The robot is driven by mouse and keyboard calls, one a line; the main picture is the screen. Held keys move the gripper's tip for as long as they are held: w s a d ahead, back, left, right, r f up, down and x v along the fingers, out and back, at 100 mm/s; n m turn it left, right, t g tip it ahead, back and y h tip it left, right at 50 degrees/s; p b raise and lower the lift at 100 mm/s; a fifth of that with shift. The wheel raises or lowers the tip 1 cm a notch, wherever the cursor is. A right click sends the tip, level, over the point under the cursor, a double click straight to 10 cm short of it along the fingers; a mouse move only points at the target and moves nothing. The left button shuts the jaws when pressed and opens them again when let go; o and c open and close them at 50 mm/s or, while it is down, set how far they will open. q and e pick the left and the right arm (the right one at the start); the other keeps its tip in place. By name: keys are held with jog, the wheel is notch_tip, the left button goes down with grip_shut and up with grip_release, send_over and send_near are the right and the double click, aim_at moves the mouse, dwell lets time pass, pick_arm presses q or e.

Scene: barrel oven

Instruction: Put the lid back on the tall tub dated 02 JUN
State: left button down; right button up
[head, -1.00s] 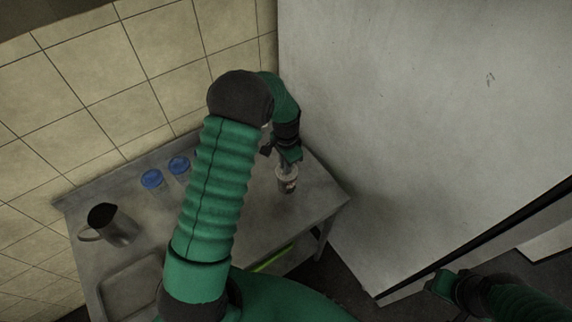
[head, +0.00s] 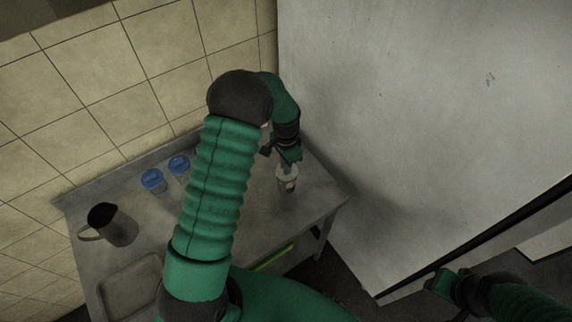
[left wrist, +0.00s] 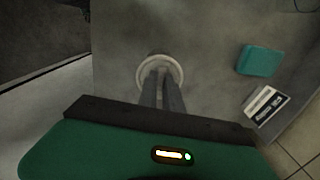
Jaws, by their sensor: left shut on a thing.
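A tub (head: 287,184) with a pale round top and a patch of label stands upright near the right end of the steel table (head: 240,238). No date is legible on it. My left gripper (head: 288,166) points down right over its top, and its fingers are shut. In the left wrist view the fingers (left wrist: 161,85) come together at a pale round rim (left wrist: 160,70). The thing between them is mostly hidden, and I cannot tell whether it is the lid. My right gripper (head: 440,284) is at the lower right, away from the table; its fingers are unclear.
Two blue-lidded tubs (head: 152,180) (head: 179,165) stand near the tiled wall. A metal jug (head: 113,226) stands at the left. A large pale panel (head: 400,130) rises beside the table. The left wrist view shows a teal block (left wrist: 260,60) and a label card (left wrist: 265,106).

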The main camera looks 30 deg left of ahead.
pick_arm(q)
jog(key=c, duration=1.4)
grip_release()
jog(key=shift+c, duration=0.2)
jog(key=shift+o, duration=0.4)
jog(key=o, duration=0.4)
jog(key=shift+r, duration=0.15)
jog(key=shift+r+p, duration=2.75)
jog(key=shift+r, duration=0.65)
